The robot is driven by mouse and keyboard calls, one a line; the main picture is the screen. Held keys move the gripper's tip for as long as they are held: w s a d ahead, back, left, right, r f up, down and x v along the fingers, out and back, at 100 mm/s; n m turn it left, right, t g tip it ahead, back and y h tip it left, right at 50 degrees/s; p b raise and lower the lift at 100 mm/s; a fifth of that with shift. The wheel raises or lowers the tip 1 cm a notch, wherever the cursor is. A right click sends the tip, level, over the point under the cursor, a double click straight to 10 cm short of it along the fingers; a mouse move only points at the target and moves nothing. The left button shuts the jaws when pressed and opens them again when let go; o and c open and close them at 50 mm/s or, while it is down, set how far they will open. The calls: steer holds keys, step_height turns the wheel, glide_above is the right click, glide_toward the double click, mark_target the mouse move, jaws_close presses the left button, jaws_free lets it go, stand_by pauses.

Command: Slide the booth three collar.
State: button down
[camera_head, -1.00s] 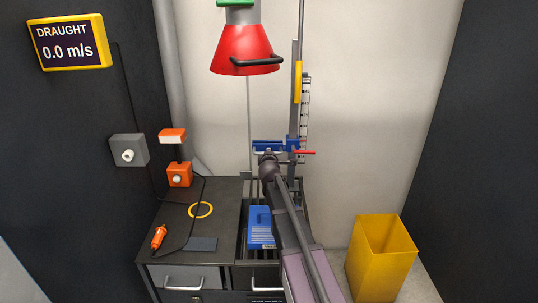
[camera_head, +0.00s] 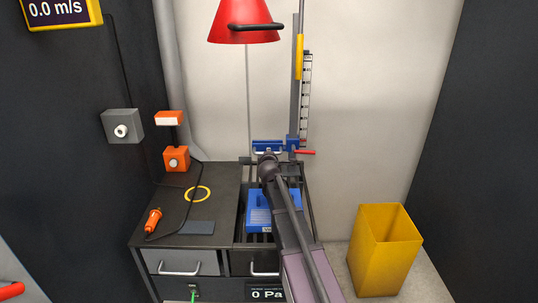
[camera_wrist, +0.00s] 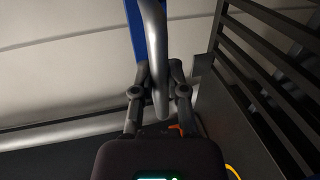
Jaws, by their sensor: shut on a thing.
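The blue collar (camera_head: 291,143) sits low on the upright grey rail (camera_head: 298,100) at the back of the booth, with a red lever on its right side. A blue arm reaches left from it and carries a grey bar handle. My gripper (camera_head: 266,156) is at this handle, in front of the collar's left arm. In the wrist view, my gripper (camera_wrist: 160,92) is shut on the grey bar handle (camera_wrist: 155,45), with the blue arm (camera_wrist: 136,20) behind it. My gripper and arm hide part of the collar's underside.
A red hood (camera_head: 245,22) with a black handle hangs above. A black cabinet (camera_head: 185,240) stands left, holding an orange tool (camera_head: 153,219) and a yellow ring (camera_head: 198,194). A blue box (camera_head: 258,212) lies under my arm. A yellow bin (camera_head: 385,250) stands right. A scale (camera_head: 306,95) lines the rail.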

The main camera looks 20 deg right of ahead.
steer(key=shift+s+f, duration=0.15)
steer(key=shift+f, duration=0.05)
steer(key=c, duration=1)
jaws_free()
steer(key=o, duration=0.4)
steer(key=shift+f, duration=0.1)
steer(key=shift+c, duration=0.2)
steer(key=f+v, duration=0.1)
steer(key=v, duration=0.7)
steer(key=f+v, duration=0.1)
steer(key=v, duration=0.3)
steer(key=shift+s+a+f, duration=0.1)
steer(key=shift+s+a, duration=0.1)
steer(key=shift+s, duration=0.45)
steer(key=shift+a, duration=0.1)
